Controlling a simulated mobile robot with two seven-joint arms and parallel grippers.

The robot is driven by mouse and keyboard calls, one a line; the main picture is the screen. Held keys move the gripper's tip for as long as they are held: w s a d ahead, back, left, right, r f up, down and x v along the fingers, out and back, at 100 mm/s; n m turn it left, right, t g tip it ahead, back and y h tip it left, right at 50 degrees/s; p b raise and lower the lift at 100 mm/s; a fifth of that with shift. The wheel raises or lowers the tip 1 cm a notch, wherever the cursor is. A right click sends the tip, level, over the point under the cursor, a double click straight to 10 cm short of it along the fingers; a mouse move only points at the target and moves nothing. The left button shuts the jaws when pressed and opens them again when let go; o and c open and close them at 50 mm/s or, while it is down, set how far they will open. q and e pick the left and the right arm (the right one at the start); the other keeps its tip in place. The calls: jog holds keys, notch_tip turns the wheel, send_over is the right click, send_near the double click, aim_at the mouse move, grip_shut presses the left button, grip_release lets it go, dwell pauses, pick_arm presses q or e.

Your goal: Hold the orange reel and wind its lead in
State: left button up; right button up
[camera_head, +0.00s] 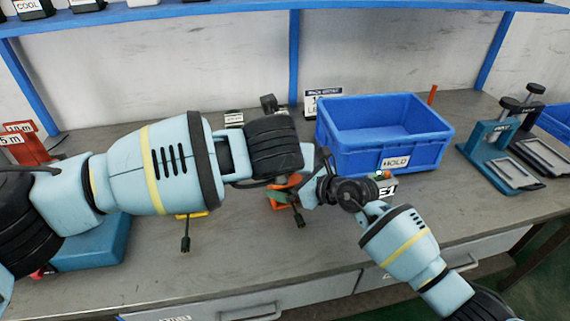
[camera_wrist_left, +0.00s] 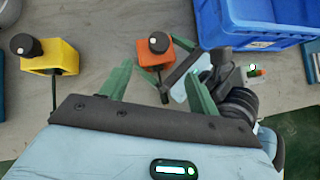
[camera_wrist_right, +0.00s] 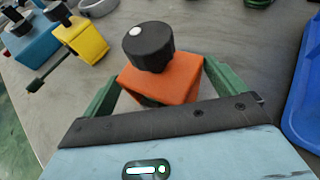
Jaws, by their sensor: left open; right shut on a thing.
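The orange reel (camera_wrist_right: 165,82), a block with a black knob (camera_wrist_right: 148,45) and a white dot on top, sits between the green fingers of my right gripper (camera_wrist_right: 155,88), which is shut on it. In the left wrist view the reel (camera_wrist_left: 154,56) shows beyond the fingers of my left gripper (camera_wrist_left: 157,85), which is open. The reel's dark lead (camera_wrist_left: 163,95) hangs out toward the front; its end also shows in the head view (camera_head: 298,216). In the head view my arms hide most of the reel (camera_head: 281,204).
A yellow reel (camera_wrist_left: 52,56) with its own lead stands left of the orange one, with a blue reel (camera_wrist_right: 32,42) beyond it. A blue HOLD bin (camera_head: 385,160) stands close behind on the right. Clamp stands (camera_head: 500,150) are at far right.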

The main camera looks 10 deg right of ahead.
pick_arm(q)
jog(key=shift+r, duration=0.15)
jog(key=shift+x, duration=6)
jog(key=shift+w, duration=0.1)
jog(key=shift+c, duration=0.2)
jog(key=c, duration=0.9)
